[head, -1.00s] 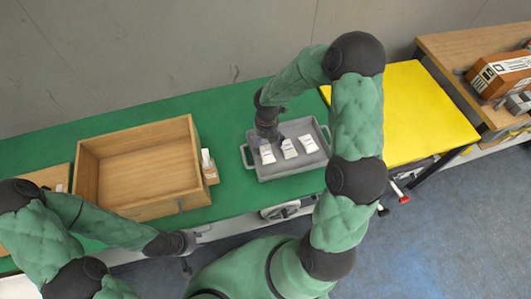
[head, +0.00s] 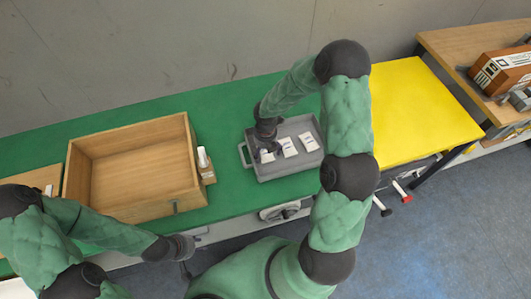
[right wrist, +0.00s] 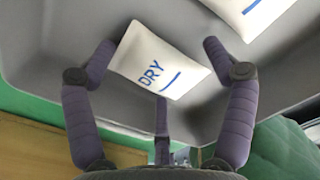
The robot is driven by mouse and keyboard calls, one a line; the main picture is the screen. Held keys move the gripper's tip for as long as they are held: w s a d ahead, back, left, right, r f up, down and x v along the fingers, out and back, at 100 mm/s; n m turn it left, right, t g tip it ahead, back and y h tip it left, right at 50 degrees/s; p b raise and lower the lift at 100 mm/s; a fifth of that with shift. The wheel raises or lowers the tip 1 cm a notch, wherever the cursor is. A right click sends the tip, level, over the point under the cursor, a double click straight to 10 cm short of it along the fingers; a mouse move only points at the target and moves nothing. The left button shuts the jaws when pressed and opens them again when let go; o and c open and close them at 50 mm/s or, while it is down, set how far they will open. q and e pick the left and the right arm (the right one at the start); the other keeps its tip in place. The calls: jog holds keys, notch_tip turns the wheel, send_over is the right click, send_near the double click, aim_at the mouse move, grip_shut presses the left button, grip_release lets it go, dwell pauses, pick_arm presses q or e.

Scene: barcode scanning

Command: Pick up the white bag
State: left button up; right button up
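Three small white bags lie in a row in a grey tray (head: 290,173) on the green table. My right gripper (head: 268,146) is over the tray's left end, above the leftmost white bag (head: 267,157), which it partly hides. In the right wrist view this white bag (right wrist: 160,62), printed "DRY" in blue, lies between the spread fingers of my right gripper (right wrist: 158,60). The fingers are open around it; I cannot tell whether they touch it. The middle bag (head: 288,147) and the right bag (head: 308,142) lie beside it. My left gripper (head: 187,247) is at the table's front edge, its fingers unclear.
An empty wooden box (head: 135,175) stands left of the tray. A small white bottle (head: 203,158) on a wooden block stands between them. A yellow surface (head: 415,110) is on the right, with a wooden table holding an orange-brown box (head: 502,72) beyond.

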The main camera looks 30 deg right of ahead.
jog(key=c, duration=1)
jog(key=shift+o, duration=0.2)
jog(key=shift+r, duration=0.15)
